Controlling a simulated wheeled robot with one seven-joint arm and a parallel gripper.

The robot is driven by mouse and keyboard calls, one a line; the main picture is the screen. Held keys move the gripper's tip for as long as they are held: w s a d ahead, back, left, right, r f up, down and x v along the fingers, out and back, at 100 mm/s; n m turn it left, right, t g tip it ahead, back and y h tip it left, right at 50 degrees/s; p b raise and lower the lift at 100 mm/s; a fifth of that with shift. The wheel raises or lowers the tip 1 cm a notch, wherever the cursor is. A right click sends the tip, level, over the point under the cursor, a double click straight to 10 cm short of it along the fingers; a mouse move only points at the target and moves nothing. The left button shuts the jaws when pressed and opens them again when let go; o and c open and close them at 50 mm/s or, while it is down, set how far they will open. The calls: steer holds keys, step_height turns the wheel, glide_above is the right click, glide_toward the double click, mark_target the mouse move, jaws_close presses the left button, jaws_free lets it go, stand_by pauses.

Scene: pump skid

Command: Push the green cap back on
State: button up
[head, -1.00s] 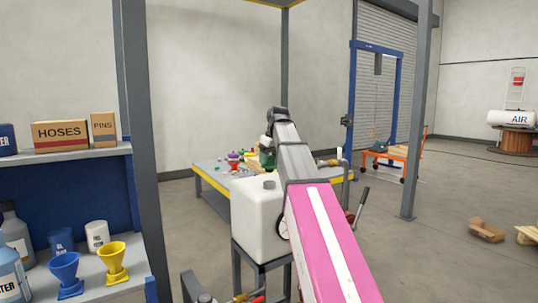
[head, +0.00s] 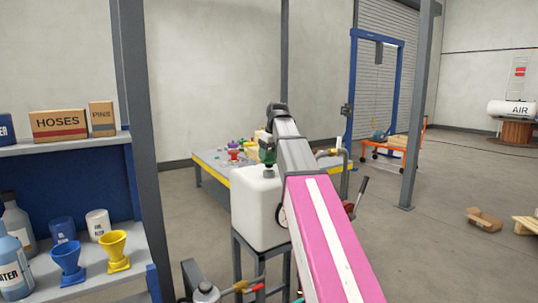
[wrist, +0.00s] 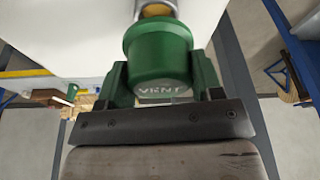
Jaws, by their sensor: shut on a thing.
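The green cap, lettered VENT, (wrist: 160,62) is in my gripper (wrist: 160,80) in the wrist view, with a finger on each side of it. A brass-coloured neck (wrist: 155,10) shows just beyond the cap, against the white tank (wrist: 75,30). I cannot tell whether cap and neck touch. In the head view, green (head: 267,150) shows just above the top of the white tank (head: 258,212). My arm hides most of my gripper there.
A grey table with a yellow edge (head: 212,175) and several small items stands behind the tank. A gauge and pipework with a lever (head: 357,195) are right of the tank. A shelf with funnels (head: 115,250) and a grey post (head: 140,150) stand on the left.

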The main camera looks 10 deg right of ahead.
mark_target(269, 161)
steer(key=shift+f, duration=1.75)
stand_by(0.7)
steer(key=o, duration=1.2)
steer(key=shift+r, duration=0.15)
steer(key=v, duration=1)
steer(key=shift+r, duration=0.3)
steer(key=shift+s, duration=0.15)
